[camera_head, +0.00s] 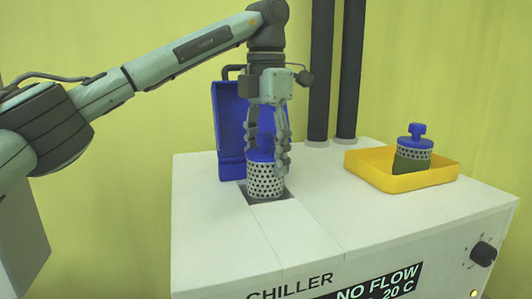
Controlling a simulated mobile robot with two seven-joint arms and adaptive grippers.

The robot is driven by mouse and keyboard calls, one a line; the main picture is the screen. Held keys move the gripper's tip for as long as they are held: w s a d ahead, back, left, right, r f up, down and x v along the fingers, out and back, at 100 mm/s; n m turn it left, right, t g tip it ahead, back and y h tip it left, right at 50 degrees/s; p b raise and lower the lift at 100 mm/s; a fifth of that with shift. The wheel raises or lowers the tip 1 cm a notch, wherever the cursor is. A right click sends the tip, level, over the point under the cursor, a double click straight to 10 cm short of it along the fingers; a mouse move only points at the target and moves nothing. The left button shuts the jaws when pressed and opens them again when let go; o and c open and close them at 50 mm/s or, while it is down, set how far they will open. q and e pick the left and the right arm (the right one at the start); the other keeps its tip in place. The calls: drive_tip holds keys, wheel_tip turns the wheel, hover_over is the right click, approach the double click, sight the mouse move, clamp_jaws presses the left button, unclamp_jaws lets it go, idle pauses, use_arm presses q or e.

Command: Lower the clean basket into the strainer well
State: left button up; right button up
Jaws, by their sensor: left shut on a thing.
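A white perforated basket (265,183) with a blue top is at the dark square opening of the strainer well (283,198) on top of the chiller. My left gripper (268,160) comes down from above and is shut on the basket's blue top. The basket looks upright. Most of its perforated side shows above the opening, and I cannot tell how far its lower end is inside. A second basket (413,150), blue-topped with a dark green lower part, stands in a yellow tray (432,178). My right gripper is not in view.
The blue lid (229,130) stands raised behind the well, close to my gripper. Two dark vertical pipes (348,70) rise at the back of the chiller (215,225). A knob (483,254) and a display reading "NO FLOW 20 C" (375,285) are on its front.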

sight(266, 180)
use_arm(q)
drive_tip(key=shift+f, duration=0.4)
drive_tip(key=shift+f+b, duration=0.65)
drive_tip(key=shift+f, duration=0.85)
drive_tip(key=shift+f, duration=0.1)
drive_tip(key=shift+f, duration=0.4)
